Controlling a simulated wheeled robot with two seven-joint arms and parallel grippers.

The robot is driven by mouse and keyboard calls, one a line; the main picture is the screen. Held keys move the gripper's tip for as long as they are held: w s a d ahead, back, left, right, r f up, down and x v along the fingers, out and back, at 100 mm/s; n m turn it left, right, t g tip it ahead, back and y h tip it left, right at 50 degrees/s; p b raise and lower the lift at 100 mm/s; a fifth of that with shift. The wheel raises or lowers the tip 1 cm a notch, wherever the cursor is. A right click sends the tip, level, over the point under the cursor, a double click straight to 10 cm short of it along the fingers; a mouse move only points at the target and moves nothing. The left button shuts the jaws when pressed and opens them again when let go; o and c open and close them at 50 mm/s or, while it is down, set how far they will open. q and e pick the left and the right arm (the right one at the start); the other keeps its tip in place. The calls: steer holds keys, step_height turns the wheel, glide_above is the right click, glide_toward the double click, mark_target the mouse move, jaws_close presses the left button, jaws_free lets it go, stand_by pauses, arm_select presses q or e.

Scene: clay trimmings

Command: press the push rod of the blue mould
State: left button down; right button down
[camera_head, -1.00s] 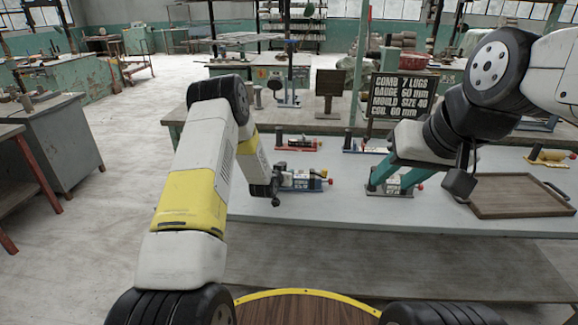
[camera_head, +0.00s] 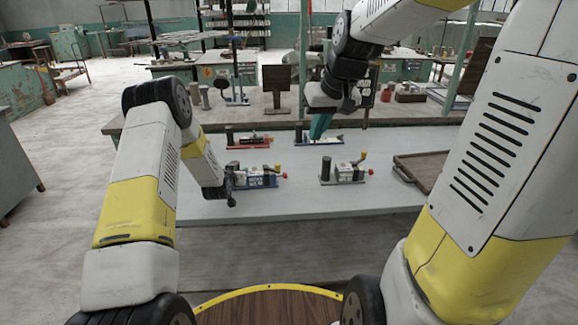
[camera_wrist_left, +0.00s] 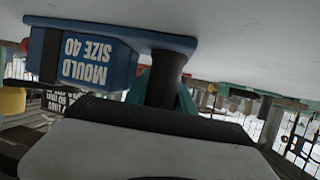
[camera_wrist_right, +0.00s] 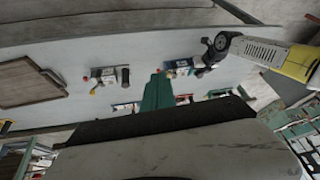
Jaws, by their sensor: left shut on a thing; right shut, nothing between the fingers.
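The blue mould (camera_head: 262,181) lies at the front left of the grey table in the head view. In the left wrist view its blue body (camera_wrist_left: 85,62) reads "MOULD SIZE 40". A red knob (camera_head: 284,175) shows at its right end. My left gripper (camera_head: 229,190) is at its left end; in the left wrist view its teal fingers are shut on the mould's dark upright post (camera_wrist_left: 166,78). My right gripper (camera_head: 318,130) is shut and empty, fingers pointing down above the table behind the blue mould. It also shows in the right wrist view (camera_wrist_right: 158,92).
A grey mould (camera_head: 345,178) stands to the right. A red-based mould (camera_head: 247,144) and another blue-based one (camera_head: 303,141) stand behind, the latter near my right fingers. A brown tray (camera_head: 425,157) lies at the right. The table front (camera_head: 300,205) is clear.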

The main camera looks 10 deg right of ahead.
arm_select(q)
steer(key=shift+s+f, duration=0.15)
steer(key=shift+f, duration=0.15)
arm_select(e)
steer(key=w+d+f+y, duration=0.3)
steer(key=w+f+y, duration=0.1)
steer(key=w+f, duration=1.8)
steer(key=shift+w+f, duration=0.15)
steer(key=shift+w, duration=0.7)
